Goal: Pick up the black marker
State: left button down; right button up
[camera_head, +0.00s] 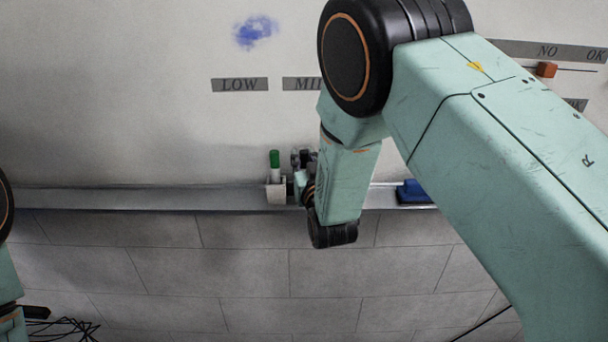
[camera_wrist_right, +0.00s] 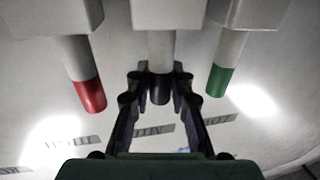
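The black marker (camera_wrist_right: 160,88) points its black cap at my right wrist camera, its pale body running into a white holder. My right gripper (camera_wrist_right: 160,78) has its fingertips on both sides of the cap, apparently pressing on it. In the head view the right gripper (camera_head: 302,165) is small and dark at the holder, partly hidden by my arm; the black marker cannot be told apart there. My left gripper (camera_head: 35,312) is at the lower left edge, mostly out of frame, its opening unclear.
A green marker (camera_head: 275,160) stands in a white holder (camera_head: 277,192) on the ledge (camera_head: 150,199). A red marker (camera_wrist_right: 88,92) and the green one (camera_wrist_right: 219,80) flank the black one closely. A blue eraser-like block (camera_head: 413,192) lies to the right.

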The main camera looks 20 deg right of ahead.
jog(key=shift+s+d, duration=0.15)
jog(key=shift+c, duration=0.7)
jog(key=shift+s+r, duration=0.1)
jog(key=shift+r, duration=0.05)
grip_shut()
jog(key=shift+w+a, duration=0.25)
jog(key=shift+a, duration=0.05)
jog(key=shift+d+r, duration=0.2)
jog(key=shift+r, duration=0.15)
notch_tip(320, 180, up, 8)
jog(key=shift+a+f+b, duration=0.1)
jog(key=shift+f+b, duration=0.05)
jog(key=shift+b, duration=0.15)
jog(key=shift+s+r, duration=0.15)
jog(key=shift+r, duration=0.6)
